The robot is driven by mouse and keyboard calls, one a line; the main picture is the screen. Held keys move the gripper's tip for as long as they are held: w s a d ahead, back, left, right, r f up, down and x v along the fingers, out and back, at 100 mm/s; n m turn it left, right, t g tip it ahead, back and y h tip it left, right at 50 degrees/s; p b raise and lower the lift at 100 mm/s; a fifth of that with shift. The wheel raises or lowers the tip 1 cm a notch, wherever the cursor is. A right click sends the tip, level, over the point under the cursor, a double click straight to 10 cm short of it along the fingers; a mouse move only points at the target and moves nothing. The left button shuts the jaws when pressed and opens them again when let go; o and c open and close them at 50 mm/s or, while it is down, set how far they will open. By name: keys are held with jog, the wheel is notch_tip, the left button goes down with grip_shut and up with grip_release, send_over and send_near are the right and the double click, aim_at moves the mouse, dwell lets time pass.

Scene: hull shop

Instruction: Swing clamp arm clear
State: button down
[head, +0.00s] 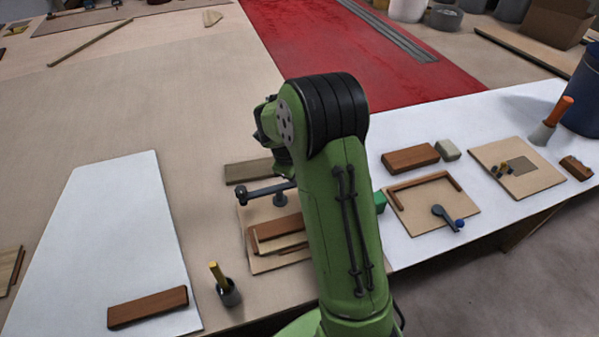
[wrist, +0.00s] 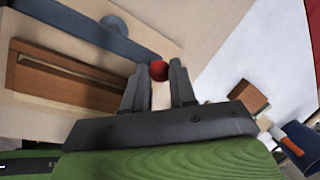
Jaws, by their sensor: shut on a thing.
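The clamp arm is a dark grey bar (head: 262,190) on a round post (head: 280,199), over a light board (head: 257,267) with brown wood pieces (head: 279,234). In the wrist view the bar (wrist: 100,30) slants down to a red knob (wrist: 159,71) at its end. My gripper (wrist: 160,78) has its fingers on either side of the red knob and is shut on it. In the head view my green arm hides the gripper and the knob end. The bar lies beside the brown wood piece (wrist: 65,78) in the wrist view.
A second board (head: 430,222) with a lever (head: 446,214) and blue knob lies to the right, near brown (head: 411,158) and grey blocks (head: 448,150). The white sheet (head: 115,230) is mostly bare.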

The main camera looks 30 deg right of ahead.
jog(key=shift+s+a+m+g+b, duration=0.1)
jog(key=shift+s+m+g+b, duration=0.15)
jog(key=shift+m, duration=0.25)
jog(key=shift+s+a+m+g+b, duration=0.1)
jog(key=shift+m+b, duration=0.2)
jog(key=shift+m, duration=0.2)
jog(key=c, duration=0.9)
grip_release()
jog(key=p+v, duration=0.2)
jog(key=v, duration=0.6)
jog(key=p+v, duration=0.1)
jog(key=v, duration=0.6)
jog(key=shift+a+r+p, duration=0.35)
